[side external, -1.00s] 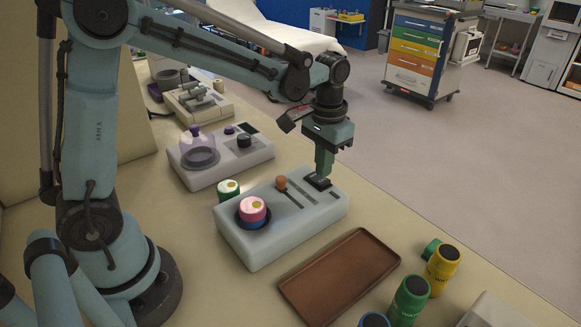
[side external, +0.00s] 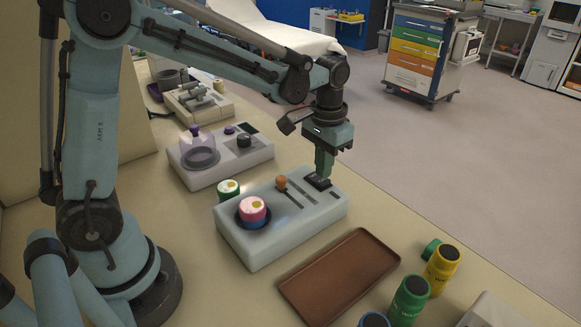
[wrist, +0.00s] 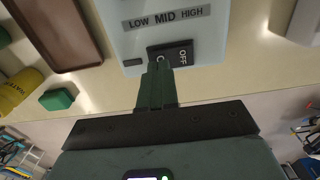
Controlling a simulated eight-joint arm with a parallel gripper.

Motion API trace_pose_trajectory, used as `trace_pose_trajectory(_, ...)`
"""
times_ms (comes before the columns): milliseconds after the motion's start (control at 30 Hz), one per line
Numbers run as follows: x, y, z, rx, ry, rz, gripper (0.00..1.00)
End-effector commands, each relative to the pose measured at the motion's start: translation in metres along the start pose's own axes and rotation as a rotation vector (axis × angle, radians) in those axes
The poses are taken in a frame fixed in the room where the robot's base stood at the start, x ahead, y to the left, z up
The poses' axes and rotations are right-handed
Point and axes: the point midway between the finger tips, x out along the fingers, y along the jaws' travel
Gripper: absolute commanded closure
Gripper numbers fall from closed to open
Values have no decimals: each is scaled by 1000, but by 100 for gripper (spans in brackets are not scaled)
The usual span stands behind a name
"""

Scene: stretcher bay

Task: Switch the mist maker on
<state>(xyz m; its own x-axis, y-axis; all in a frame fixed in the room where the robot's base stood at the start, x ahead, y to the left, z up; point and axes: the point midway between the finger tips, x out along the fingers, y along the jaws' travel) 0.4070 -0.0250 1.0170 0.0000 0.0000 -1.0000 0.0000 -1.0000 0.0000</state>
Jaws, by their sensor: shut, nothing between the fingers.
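A pale box-shaped device (side external: 245,238) stands on the bench with a pink-topped cup in its round well, an orange-knobbed lever and a black rocker switch (side external: 313,184). I cannot tell for certain that it is the mist maker. In the wrist view its panel (wrist: 130,30) reads LOW, MID, HIGH, and the rocker switch (wrist: 184,52) shows OFF on its right half. My gripper (side external: 324,176) is shut and empty, pointing down at the switch. In the wrist view its fingertips (wrist: 159,66) cover most of the switch's left half, where part of a letter shows. Contact and the rocker's tilt are unclear.
A second pale device (side external: 222,165) with a purple-topped clear dome stands behind. A green-and-white cup (side external: 228,188) sits beside the near device. A brown tray (side external: 340,275) and green (side external: 409,300) and yellow bottles (side external: 442,268) are in front. Bare bench lies between device and tray.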

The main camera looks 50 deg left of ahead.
Motion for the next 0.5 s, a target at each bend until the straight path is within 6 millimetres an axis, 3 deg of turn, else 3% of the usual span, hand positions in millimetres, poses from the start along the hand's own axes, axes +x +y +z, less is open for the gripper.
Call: trace_pose_trajectory(500,7,0,0,0,0,0,100)
